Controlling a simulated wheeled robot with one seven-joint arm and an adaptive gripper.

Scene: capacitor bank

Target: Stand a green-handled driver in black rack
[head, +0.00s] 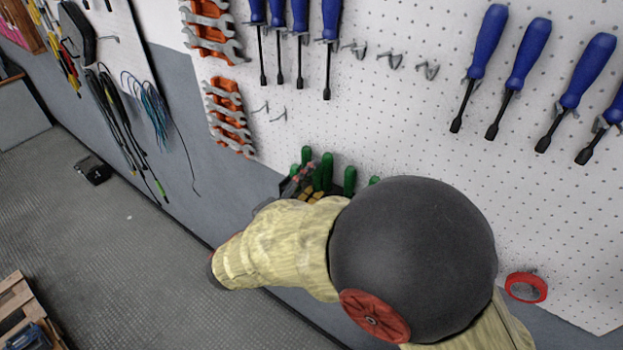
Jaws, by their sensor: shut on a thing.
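Several green-handled drivers stand in a cluster low against the pegboard, with one tall green handle (327,173) and another (350,180) to its right. Only their upper handles show. My gripper (299,181) is at the left of this cluster, partly hidden behind my yellow-sleeved arm. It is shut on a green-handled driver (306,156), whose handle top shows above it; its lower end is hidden. A small dark part of what looks like the black rack (284,186) shows beside the gripper. My arm covers the rest, so I cannot tell whether the held driver is inside the rack.
Blue-handled drivers hang at the upper middle (303,15) and right (528,52) of the pegboard (390,110). Empty hooks (390,60) lie between them. Orange wrench holders (228,115) hang left. A red tape roll (526,287) is at lower right.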

